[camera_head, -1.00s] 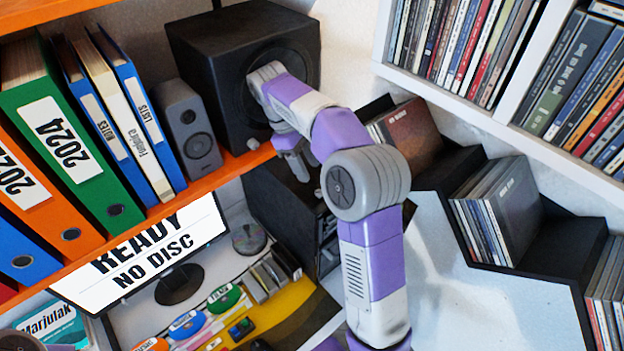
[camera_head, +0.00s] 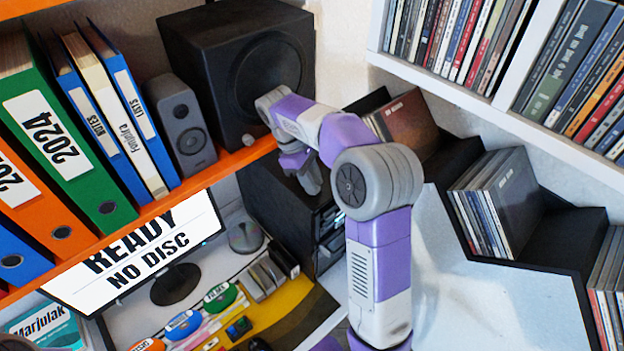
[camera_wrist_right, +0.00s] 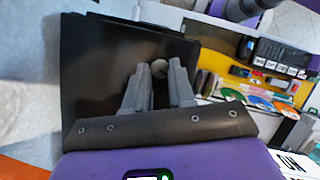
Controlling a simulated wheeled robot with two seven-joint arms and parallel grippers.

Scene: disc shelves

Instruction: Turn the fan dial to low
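The dial (camera_wrist_right: 159,68) is a small round grey knob on a dark face, seen in the right wrist view between my right fingertips. That face looks like part of the black case (camera_head: 270,205) below the orange shelf. The dial's setting cannot be read. In the head view the gripper hides the dial. My left gripper is not in view.
A black speaker (camera_head: 205,60) stands on the orange shelf (camera_head: 165,208) close behind my right arm. A monitor (camera_head: 130,260) is left of the case. Several discs in black stepped holders (camera_head: 565,240) stand at right.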

